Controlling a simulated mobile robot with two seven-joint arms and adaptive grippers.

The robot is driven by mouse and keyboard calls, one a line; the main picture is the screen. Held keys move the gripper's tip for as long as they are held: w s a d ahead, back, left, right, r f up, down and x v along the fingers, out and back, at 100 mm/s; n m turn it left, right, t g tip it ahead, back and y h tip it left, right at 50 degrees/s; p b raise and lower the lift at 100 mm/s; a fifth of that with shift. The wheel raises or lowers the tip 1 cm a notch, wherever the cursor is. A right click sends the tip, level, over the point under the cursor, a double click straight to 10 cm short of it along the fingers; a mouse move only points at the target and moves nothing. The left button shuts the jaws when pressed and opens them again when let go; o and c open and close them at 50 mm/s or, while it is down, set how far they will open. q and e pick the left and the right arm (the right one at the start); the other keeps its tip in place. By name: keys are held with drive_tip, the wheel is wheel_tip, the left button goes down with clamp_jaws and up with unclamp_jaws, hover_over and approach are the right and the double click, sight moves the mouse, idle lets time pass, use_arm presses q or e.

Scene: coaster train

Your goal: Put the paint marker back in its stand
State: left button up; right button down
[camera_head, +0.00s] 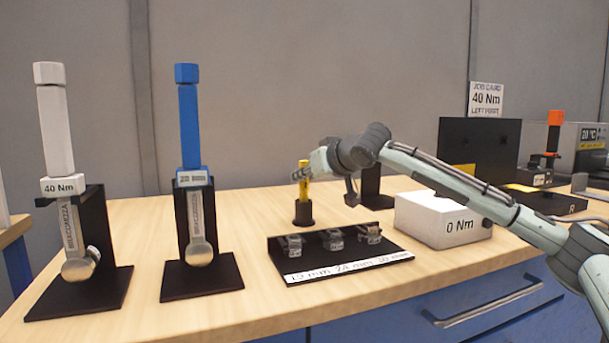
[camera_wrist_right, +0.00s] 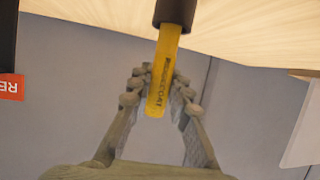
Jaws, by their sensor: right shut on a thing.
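The yellow paint marker (camera_head: 303,190) stands upright, its lower end in the small black cylindrical stand (camera_head: 303,213) on the wooden bench. My right gripper (camera_head: 301,174) is shut on the marker's upper part. In the right wrist view the marker (camera_wrist_right: 163,70) lies between the fingers of the gripper (camera_wrist_right: 160,90), with one end inside the dark stand (camera_wrist_right: 175,12). How deep it sits cannot be told. My left gripper is not in view.
A black tray (camera_head: 340,262) with several metal sockets lies in front of the stand. A white 0 Nm box (camera_head: 440,218) stands to its right, below my arm. White (camera_head: 56,130) and blue (camera_head: 189,125) torque wrenches stand in black holders at left.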

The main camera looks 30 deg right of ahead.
drive_tip(key=c, duration=1.3)
unclamp_jaws()
drive_tip(key=shift+c, duration=0.2)
drive_tip(key=d+v, duration=0.1)
drive_tip(key=v, duration=1.1)
drive_tip(key=shift+a, duration=0.45)
